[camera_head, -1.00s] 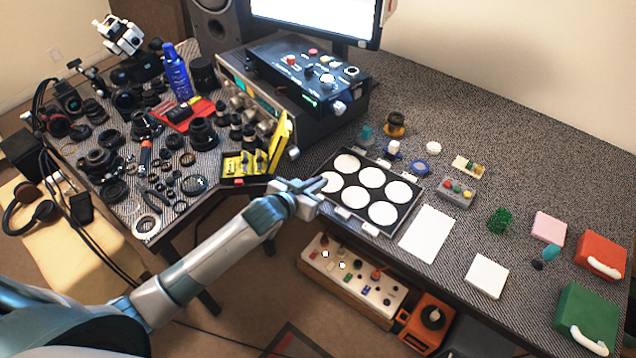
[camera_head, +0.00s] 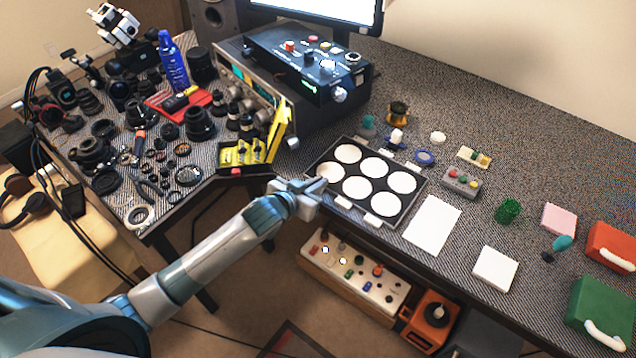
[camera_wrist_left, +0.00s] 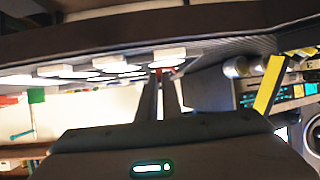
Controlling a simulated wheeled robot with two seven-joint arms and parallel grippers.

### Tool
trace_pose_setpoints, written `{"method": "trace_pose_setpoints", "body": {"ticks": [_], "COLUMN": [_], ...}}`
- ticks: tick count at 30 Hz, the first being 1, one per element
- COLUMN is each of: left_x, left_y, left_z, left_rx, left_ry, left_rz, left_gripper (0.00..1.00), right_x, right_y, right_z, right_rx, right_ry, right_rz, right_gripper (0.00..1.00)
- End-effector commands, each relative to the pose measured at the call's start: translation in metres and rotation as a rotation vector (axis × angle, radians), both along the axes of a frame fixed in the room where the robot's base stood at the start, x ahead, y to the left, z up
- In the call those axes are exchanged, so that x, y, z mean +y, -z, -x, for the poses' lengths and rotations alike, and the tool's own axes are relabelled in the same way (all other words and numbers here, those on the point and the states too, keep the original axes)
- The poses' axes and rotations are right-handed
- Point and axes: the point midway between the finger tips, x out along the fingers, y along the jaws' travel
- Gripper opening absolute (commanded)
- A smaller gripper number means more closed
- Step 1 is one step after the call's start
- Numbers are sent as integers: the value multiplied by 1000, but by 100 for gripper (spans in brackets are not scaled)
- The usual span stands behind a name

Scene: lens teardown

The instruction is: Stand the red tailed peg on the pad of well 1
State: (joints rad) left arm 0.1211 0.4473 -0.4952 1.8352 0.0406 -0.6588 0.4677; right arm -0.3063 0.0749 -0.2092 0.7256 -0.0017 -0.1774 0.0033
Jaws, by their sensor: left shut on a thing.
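My left gripper (camera_head: 318,188) is at the left front edge of the black tray (camera_head: 411,205), close to the leftmost white pad. It is shut on a small red thing, which shows between its fingertips in the left wrist view (camera_wrist_left: 165,71); it is probably the red tailed peg, but its shape and tail are not clear. The tray has several round white pads, all apparently bare. No number on a well is readable, so I cannot tell which is well 1 (camera_head: 330,172). My right gripper is not in view.
A yellow stand (camera_head: 278,135) and the instrument with a black control box (camera_head: 305,70) are behind and left of the tray. A white sheet (camera_head: 432,225) lies to its right. A wooden box (camera_head: 350,277) of knobs is below the table edge.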

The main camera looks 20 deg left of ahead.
Motion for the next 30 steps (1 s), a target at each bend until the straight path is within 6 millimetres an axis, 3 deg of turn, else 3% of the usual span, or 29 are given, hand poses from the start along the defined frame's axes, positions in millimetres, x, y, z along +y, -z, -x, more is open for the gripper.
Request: {"method": "trace_pose_setpoints", "body": {"ticks": [30], "left_x": [0], "left_y": [8], "left_z": [0], "left_rx": [0], "left_ry": [0], "left_rz": [0], "left_gripper": [0], "right_x": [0], "right_y": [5], "right_z": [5], "right_rx": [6], "right_ry": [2], "right_rz": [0], "right_gripper": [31]}}
